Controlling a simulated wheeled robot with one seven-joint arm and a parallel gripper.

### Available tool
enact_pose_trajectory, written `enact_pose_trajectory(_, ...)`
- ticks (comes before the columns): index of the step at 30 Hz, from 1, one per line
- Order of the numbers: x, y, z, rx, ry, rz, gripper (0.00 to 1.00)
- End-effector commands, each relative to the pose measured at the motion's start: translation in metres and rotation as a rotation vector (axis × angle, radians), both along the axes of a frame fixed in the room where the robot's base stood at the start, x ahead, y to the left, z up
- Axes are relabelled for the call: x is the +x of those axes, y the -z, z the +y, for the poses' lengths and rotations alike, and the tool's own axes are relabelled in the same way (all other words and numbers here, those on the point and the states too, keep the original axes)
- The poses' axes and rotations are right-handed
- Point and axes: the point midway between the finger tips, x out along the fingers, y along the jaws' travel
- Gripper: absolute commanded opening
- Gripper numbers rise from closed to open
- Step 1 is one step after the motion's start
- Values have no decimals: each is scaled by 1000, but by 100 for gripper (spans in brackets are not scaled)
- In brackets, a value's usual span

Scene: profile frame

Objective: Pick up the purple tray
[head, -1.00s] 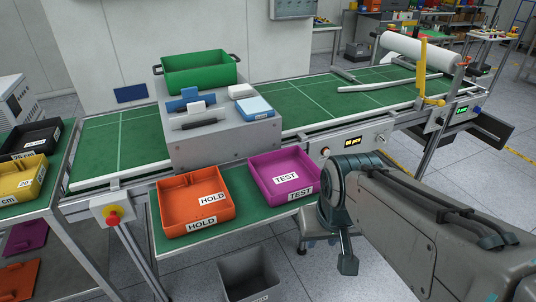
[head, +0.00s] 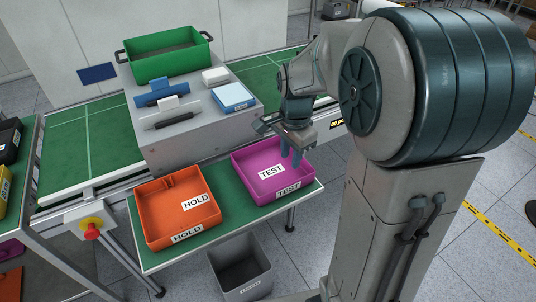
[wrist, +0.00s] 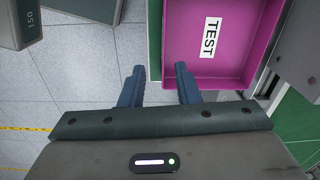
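The purple tray (head: 274,182) with TEST labels sits on the green lower shelf, right of the orange tray. It also shows in the wrist view (wrist: 189,60), with its near wall close to the fingertips. My gripper (head: 291,160) hangs over the tray's right part in the head view. In the wrist view my gripper (wrist: 160,72) has its two blue fingers apart with nothing between them. The right fingertip is by the tray's near left corner; I cannot tell whether it touches. My arm hides part of the area right of the tray.
An orange HOLD tray (head: 163,218) stands just left on the same shelf (head: 228,225). Behind is a grey block (head: 182,140) bearing a green bin (head: 166,58) and small items. A grey waste bin (head: 240,270) stands on the floor in front. Open floor lies to the right.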

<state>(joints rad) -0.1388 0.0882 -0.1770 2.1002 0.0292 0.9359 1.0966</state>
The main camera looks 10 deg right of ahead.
Motion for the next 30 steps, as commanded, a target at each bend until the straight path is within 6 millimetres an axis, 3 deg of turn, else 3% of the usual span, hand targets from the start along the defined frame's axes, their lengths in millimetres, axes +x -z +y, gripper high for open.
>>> enact_pose_trajectory(5, 11, 9, -2, -6, 99, 21, 29)
enact_pose_trajectory(16, 11, 75, -4, -7, 108, 24, 29)
enact_pose_trajectory(25, 11, 98, -5, -6, 108, 22, 29)
enact_pose_trajectory(30, 11, 120, -6, -7, 106, 25, 29)
